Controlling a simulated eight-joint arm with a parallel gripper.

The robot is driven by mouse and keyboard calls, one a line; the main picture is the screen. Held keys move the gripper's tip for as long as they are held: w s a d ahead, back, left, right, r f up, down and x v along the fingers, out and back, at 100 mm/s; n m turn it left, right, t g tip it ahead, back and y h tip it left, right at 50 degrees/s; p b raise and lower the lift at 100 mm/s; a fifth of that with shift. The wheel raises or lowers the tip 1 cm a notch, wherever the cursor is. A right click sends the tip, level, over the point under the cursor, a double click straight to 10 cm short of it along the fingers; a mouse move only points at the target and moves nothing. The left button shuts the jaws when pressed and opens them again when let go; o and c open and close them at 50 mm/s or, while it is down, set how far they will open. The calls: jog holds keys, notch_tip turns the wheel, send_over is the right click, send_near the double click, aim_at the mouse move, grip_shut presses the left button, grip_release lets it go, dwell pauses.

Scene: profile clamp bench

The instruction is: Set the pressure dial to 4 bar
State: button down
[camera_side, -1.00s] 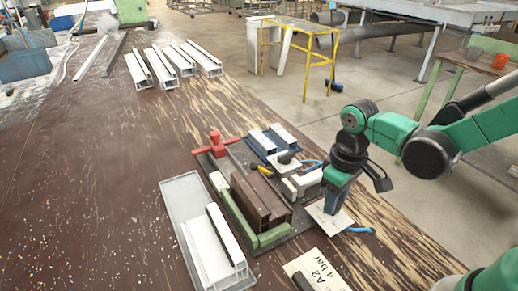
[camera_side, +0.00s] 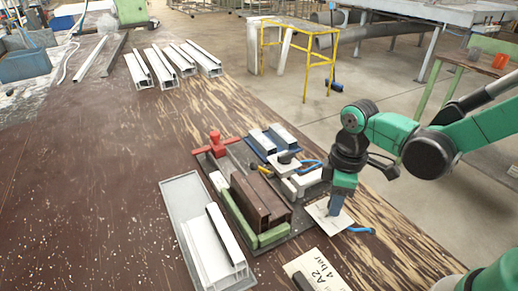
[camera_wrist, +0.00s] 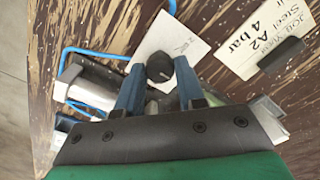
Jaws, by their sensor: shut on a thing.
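The pressure dial is a black round knob (camera_wrist: 160,67) on a white plate (camera_wrist: 182,32) with faint markings; a pale mark shows on the knob, but I cannot read its setting. In the side view the plate (camera_side: 318,211) lies on the bench and the knob is hidden by my gripper (camera_side: 336,208). My gripper (camera_wrist: 160,78) points down, with its two blue fingers shut on either side of the knob. A paper card (camera_wrist: 262,42) reading "A2" and "4 bar" lies beside the plate; it also shows in the side view (camera_side: 305,264).
A clamp fixture with a brown profile (camera_side: 262,201), green jaws and a red handle (camera_side: 218,144) stands left of my gripper. A tray (camera_side: 178,202) with a white profile is farther left. Blue hoses (camera_side: 360,230) run near the plate. A dark block (camera_wrist: 281,57) lies on the card.

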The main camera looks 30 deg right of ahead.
dwell(0.3)
jog(key=c, duration=0.5)
grip_release()
jog(key=shift+c, duration=0.2)
jog(key=shift+r, duration=0.1)
jog(key=shift+r, duration=2.7)
jog(key=d+r+m+t, duration=0.1)
jog(key=m+t, duration=0.1)
jog(key=m, duration=0.1)
jog(key=d+r+m+t, duration=0.1)
jog(key=m+t, duration=0.1)
jog(key=m, duration=0.1)
jog(key=d+r+m+t, duration=0.1)
jog(key=m+t, duration=0.2)
jog(key=shift+s+d+r, duration=0.15)
jog(key=shift+d+r, duration=0.1)
jog(key=shift+r, duration=0.15)
